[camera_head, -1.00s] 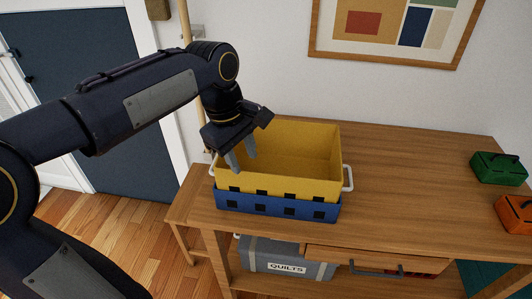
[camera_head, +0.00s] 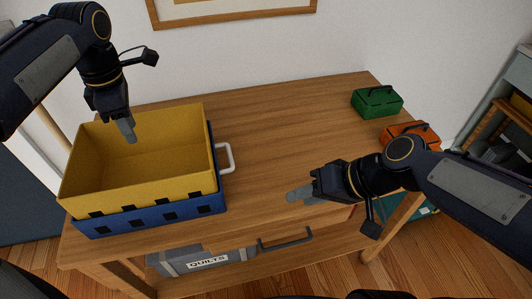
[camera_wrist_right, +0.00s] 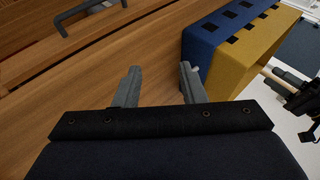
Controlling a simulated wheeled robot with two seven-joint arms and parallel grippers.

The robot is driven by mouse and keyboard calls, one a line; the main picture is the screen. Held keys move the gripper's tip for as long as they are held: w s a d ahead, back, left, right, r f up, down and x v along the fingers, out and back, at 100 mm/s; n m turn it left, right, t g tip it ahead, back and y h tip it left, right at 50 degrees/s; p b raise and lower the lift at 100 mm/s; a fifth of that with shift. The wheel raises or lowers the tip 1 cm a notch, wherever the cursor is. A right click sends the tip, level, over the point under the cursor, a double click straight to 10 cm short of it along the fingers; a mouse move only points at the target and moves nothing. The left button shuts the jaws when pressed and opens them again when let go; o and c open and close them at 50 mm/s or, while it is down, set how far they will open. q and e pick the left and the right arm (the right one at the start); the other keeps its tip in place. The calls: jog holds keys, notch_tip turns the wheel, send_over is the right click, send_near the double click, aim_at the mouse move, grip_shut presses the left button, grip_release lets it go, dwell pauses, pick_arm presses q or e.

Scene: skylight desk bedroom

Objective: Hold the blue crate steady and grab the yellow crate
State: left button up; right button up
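The yellow crate (camera_head: 140,190) sits nested in the blue crate (camera_head: 160,221) on the left part of the wooden table. Only a low band of the blue crate shows below the yellow one. A white handle (camera_head: 227,158) sticks out on the right side of the stack. My left gripper (camera_head: 127,133) points down over the yellow crate's opening; its finger gap is not clear. My right gripper (camera_head: 296,195) is right of the crates, apart from them, above the table's front. In the right wrist view its fingers (camera_wrist_right: 157,88) are spread and empty, with both crates beyond.
A green box (camera_head: 377,101) and an orange box (camera_head: 408,134) stand at the table's right end. A grey box labelled QUILTS (camera_head: 205,262) is on the shelf below. A drawer handle (camera_head: 285,241) juts from the front. The tabletop between crates and boxes is clear.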

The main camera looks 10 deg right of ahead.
jog(key=w+a+f+y, duration=0.1)
jog(key=w, duration=0.4)
jog(key=w+a+f+m+t+y, duration=0.1)
jog(key=w+a+y, duration=0.1)
jog(key=w, duration=0.3)
jog(key=w+a+f+m+y, duration=0.1)
jog(key=w+a+y, duration=0.1)
jog(key=w, duration=0.2)
jog(key=shift+w+f+t, duration=0.25)
jog(key=shift+w+t, duration=0.05)
jog(key=shift+w, duration=0.1)
jog(key=x, duration=0.7)
jog(key=shift+w+a, duration=0.2)
jog(key=shift+a, duration=0.2)
grip_shut()
